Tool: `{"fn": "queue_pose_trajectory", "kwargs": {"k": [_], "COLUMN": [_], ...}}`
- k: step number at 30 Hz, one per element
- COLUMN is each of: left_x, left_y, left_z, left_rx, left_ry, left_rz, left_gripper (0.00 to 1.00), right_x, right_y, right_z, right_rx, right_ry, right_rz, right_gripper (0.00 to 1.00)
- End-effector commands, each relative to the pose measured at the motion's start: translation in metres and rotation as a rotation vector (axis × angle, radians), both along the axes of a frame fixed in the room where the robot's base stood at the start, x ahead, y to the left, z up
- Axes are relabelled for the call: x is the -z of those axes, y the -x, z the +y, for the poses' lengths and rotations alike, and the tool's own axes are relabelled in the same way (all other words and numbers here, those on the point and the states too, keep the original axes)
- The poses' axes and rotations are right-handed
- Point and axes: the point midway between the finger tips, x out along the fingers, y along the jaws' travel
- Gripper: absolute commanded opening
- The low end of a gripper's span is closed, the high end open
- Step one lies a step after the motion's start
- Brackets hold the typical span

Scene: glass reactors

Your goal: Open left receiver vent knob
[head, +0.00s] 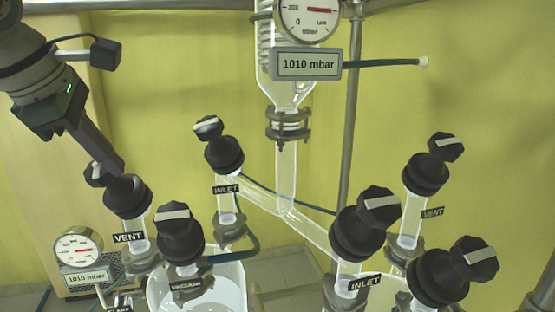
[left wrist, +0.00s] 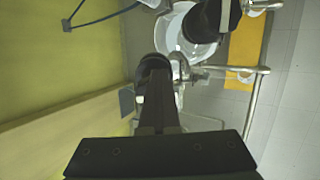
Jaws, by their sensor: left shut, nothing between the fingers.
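The left receiver's vent knob (head: 95,174) is a small black knob with a pale bar, on a black cap (head: 127,196) above a glass tube labelled VENT (head: 128,237). My left gripper (head: 118,168) comes down from the upper left. Its fingers are shut and empty, with their tips right at the knob and partly covering it. I cannot tell whether they touch it. In the left wrist view the shut fingers (left wrist: 157,105) point at a black valve top (left wrist: 154,66), which they partly hide. My right gripper is in neither view.
The VACUUM knob (head: 174,213) stands close to the right of the vent valve, with an INLET knob (head: 209,127) behind. A gauge (head: 77,249) reading 1010 mbar is lower left. More black knobs, including another VENT knob (head: 446,147), stand at right. Free room lies above the valves.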

Motion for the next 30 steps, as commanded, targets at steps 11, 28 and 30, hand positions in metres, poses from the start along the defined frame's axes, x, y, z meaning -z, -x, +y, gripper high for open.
{"fn": "queue_pose_trajectory", "kwargs": {"k": [11,28,30], "left_x": [-0.001,-0.005,-0.005], "left_y": [-0.006,-0.020,-0.021], "left_z": [0.005,0.009,0.009], "left_rx": [-0.011,-0.007,-0.006], "left_ry": [-0.009,-0.006,-0.005], "left_rz": [0.002,0.000,0.002], "left_gripper": [0.00,0.00,0.00], "right_x": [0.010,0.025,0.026], "right_y": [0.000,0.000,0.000], "right_z": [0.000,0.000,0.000], "right_rx": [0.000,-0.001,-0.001], "right_ry": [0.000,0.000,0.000], "right_rz": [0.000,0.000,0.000], "right_gripper": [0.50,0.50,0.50]}}
